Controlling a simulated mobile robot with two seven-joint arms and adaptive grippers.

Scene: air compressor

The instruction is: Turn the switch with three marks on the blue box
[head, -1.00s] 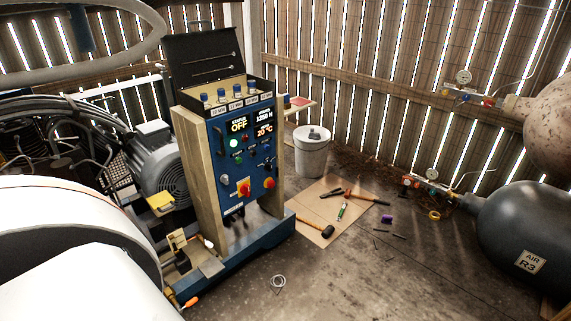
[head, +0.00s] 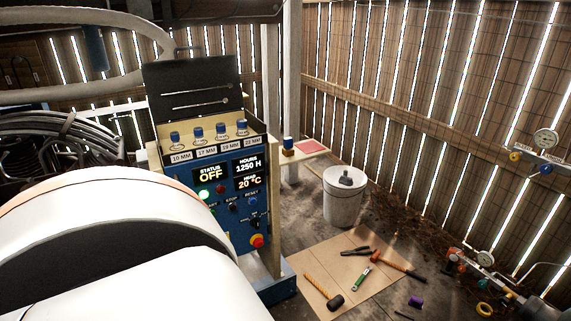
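The blue box (head: 236,224) stands left of centre, with a display reading STATUS OFF, HOURS 1250 H and 20 °C. A small dark rotary switch (head: 254,219) sits on the right side of its front, above a red knob (head: 257,240). Small markings surround the switch, but I cannot read them or its setting clearly. A green light (head: 204,194) and small buttons sit left of it. A large white shape in the foreground hides the lower left of the box. Neither gripper is in view.
A cardboard sheet (head: 333,262) with a mallet (head: 323,290) and other tools lies on the floor at right of the box. A white bucket (head: 342,204) stands behind it. Gauges and valves (head: 485,259) are at far right. Dark hoses (head: 60,140) are at left.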

